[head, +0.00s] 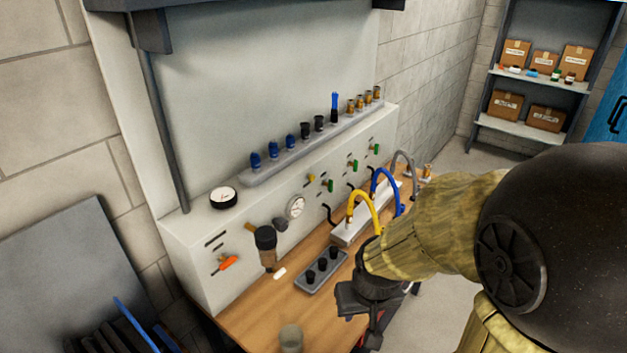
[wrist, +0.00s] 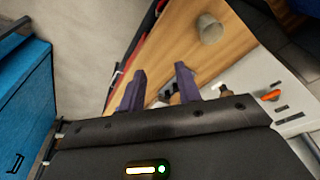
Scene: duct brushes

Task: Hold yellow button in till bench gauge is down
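A small yellow part (head: 311,178) sits on the sloped front of the bench panel; I cannot tell if it is the button. A round white gauge (head: 296,207) is set in that panel front, its needle too small to read. A second dial gauge (head: 223,197) lies on the panel's top ledge. My gripper (head: 362,328) hangs over the near right edge of the wooden bench, well away from the yellow part. In the wrist view its two fingers (wrist: 159,80) stand apart with nothing between them.
The wooden bench (head: 245,318) carries a grey cup (head: 290,338), a dark tray (head: 321,271) of black fittings and a white rack (head: 350,228). Yellow (head: 362,197) and blue (head: 387,177) hoses arch near my arm. An orange lever (head: 228,263) and a filter bowl (head: 265,240) stick out from the panel.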

